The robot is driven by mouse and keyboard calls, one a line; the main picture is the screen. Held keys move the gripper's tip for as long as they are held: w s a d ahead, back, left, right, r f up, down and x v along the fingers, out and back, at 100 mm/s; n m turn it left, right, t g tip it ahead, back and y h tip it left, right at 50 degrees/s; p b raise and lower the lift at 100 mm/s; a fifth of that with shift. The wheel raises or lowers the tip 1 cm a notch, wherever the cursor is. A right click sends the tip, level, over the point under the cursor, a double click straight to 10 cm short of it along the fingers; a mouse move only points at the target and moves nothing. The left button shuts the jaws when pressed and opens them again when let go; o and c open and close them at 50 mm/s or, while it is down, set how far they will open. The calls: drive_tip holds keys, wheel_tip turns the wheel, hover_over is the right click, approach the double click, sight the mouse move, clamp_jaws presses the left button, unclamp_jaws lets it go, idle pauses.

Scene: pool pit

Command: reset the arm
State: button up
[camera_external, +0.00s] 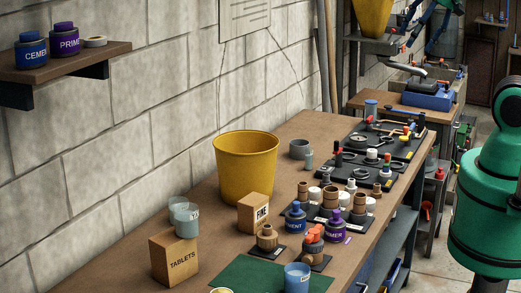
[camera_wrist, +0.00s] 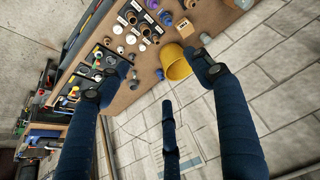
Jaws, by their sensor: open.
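My gripper (camera_wrist: 165,70) shows in the wrist view, with two dark blue padded fingers spread wide apart and nothing between their tips. A third dark blue bar stands lower in the middle of that view. The gripper is above the workbench, and the yellow bucket (camera_wrist: 175,64) shows beyond the gap between the fingertips. In the external view my green and black arm (camera_external: 490,190) stands at the right edge, to the right of the bench.
The wooden workbench (camera_external: 200,215) runs along a block wall. It holds a yellow bucket (camera_external: 245,165), a TABLETS box (camera_external: 174,258), blue and purple containers, small fittings and black trays (camera_external: 378,150). A wall shelf (camera_external: 70,62) is at upper left.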

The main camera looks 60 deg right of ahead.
wheel_tip(320, 180, down, 18)
drive_tip(key=b, duration=1.7)
